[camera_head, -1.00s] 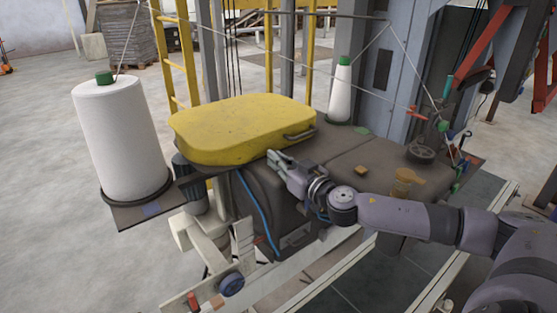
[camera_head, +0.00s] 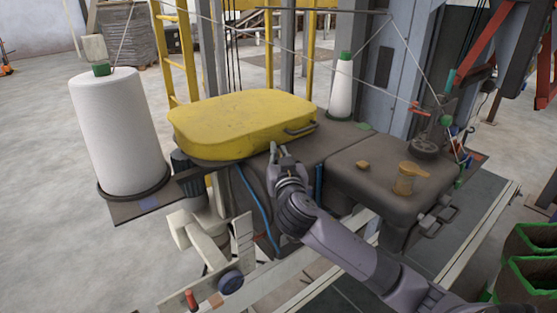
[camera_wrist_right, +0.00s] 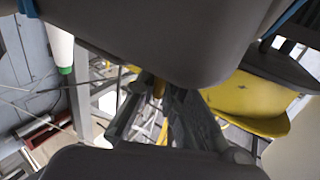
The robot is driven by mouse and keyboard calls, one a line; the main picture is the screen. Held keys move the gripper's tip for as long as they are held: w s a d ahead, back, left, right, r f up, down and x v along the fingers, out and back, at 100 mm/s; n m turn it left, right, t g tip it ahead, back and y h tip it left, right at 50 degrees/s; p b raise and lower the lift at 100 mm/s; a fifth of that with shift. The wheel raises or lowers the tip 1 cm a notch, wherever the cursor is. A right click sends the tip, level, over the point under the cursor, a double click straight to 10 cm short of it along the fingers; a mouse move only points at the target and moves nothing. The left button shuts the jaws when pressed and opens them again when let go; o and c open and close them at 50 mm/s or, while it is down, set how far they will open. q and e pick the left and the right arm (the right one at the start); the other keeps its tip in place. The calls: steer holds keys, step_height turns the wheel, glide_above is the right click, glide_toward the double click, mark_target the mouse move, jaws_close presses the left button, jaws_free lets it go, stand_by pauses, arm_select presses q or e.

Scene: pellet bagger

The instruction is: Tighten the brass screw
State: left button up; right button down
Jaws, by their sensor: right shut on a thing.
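My right gripper (camera_head: 281,152) reaches up from the lower right to the dark machine housing (camera_head: 330,140), close to the front right edge of the yellow cover (camera_head: 240,122). In the right wrist view, its fingers (camera_wrist_right: 163,100) are closed together around a small brass-coloured piece, which looks like the brass screw (camera_wrist_right: 158,88). Only a small part of it shows; the fingers hide the rest. In the head view I cannot make out the screw at the fingertips. My left gripper is not in view.
A large white thread cone (camera_head: 122,130) stands at the left and a smaller one (camera_head: 341,90) behind the housing. A small brass block (camera_head: 363,164) and an amber cup-like part (camera_head: 411,178) sit on the right-hand housing. Green-rimmed bins (camera_head: 530,265) stand at the lower right.

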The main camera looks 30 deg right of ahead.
steer(key=m+g+h+b, duration=0.6)
steer(key=b, duration=0.1)
steer(key=m+g+h+b, duration=0.3)
steer(key=g+b, duration=0.1)
steer(key=shift+f, duration=0.3)
steer(key=m+g+b, duration=0.1)
steer(key=g, duration=0.1)
steer(key=m+g+h+b, duration=0.1)
steer(key=m+g+b, duration=0.1)
steer(key=shift+r+g, duration=0.2)
steer(key=shift+g, duration=0.2)
steer(key=shift+d+r+g, duration=0.1)
steer(key=shift+g, duration=0.2)
steer(key=c, duration=1.8)
jaws_free()
steer(key=shift+s, duration=0.15)
steer(key=shift+o, duration=0.4)
